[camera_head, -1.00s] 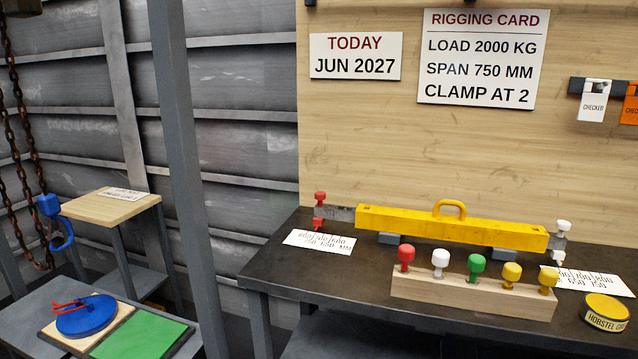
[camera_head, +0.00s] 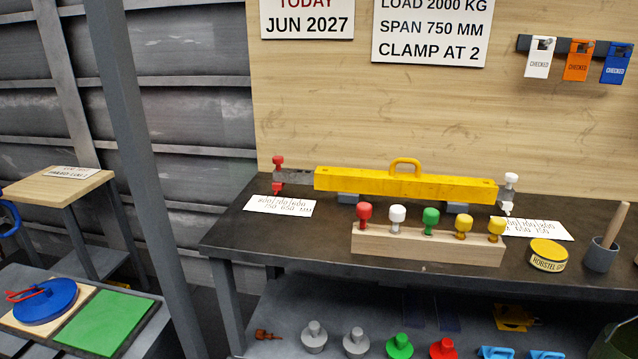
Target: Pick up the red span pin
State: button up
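Two red-headed pins show in the head view. One red pin (camera_head: 278,164) stands upright at the left end of the yellow spreader beam (camera_head: 400,185), with a red tip below the grey end piece. Another red pin (camera_head: 364,213) stands in the left end of the pale wooden rack (camera_head: 425,246) in front of the beam. The frames do not show which is called the span pin. The rack also holds white, green and yellow pins. A white pin (camera_head: 510,180) sits at the beam's right end. My gripper is not in view.
The dark workbench (camera_head: 315,235) also carries span cards, a yellow tin (camera_head: 548,254) and a grey mortar (camera_head: 601,256). A lower shelf holds grey, green and red knobbed parts. A grey post (camera_head: 150,150) stands left of the bench. The wall sign reads SPAN 750 MM.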

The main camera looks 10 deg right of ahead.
aim_at(364, 209)
jog(key=i+l+z, duration=0.4)
jog(key=l+z, duration=0.15)
jog(key=l, duration=0.15)
jog(key=i, duration=0.4)
